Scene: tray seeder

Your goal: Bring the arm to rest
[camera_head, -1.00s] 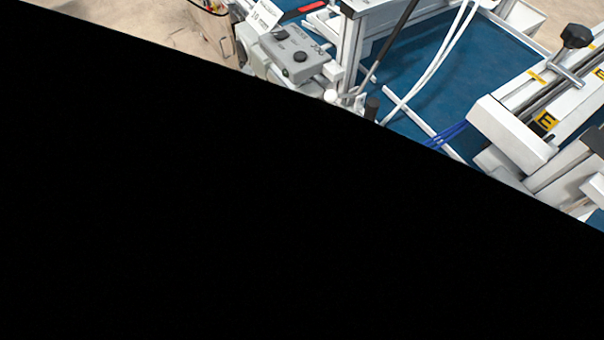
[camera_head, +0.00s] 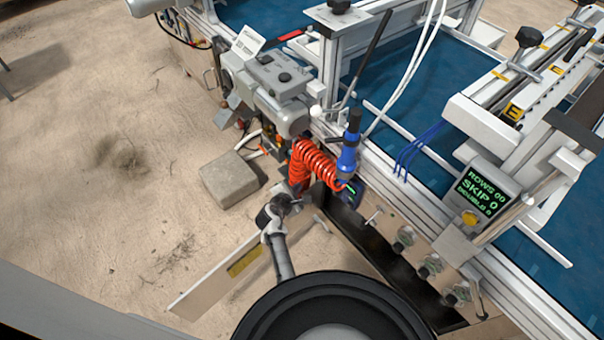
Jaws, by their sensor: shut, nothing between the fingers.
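My gripper cannot be made out in the head view. A large black ring with a pale centre fills the bottom middle, close to the camera; it looks like part of my own arm. A grey rod rises from behind it to a dark jointed piece. I cannot tell whether the rod and joint belong to my arm or to the machine. No fingertips show.
The tray seeder's white frame (camera_head: 405,205) and blue belt (camera_head: 545,225) fill the right side. A green-lettered display (camera_head: 480,193), a red coiled hose (camera_head: 312,160) and a blue-and-black tool (camera_head: 347,155) sit along its near edge. A grey block (camera_head: 230,180) lies on open floor (camera_head: 90,150).

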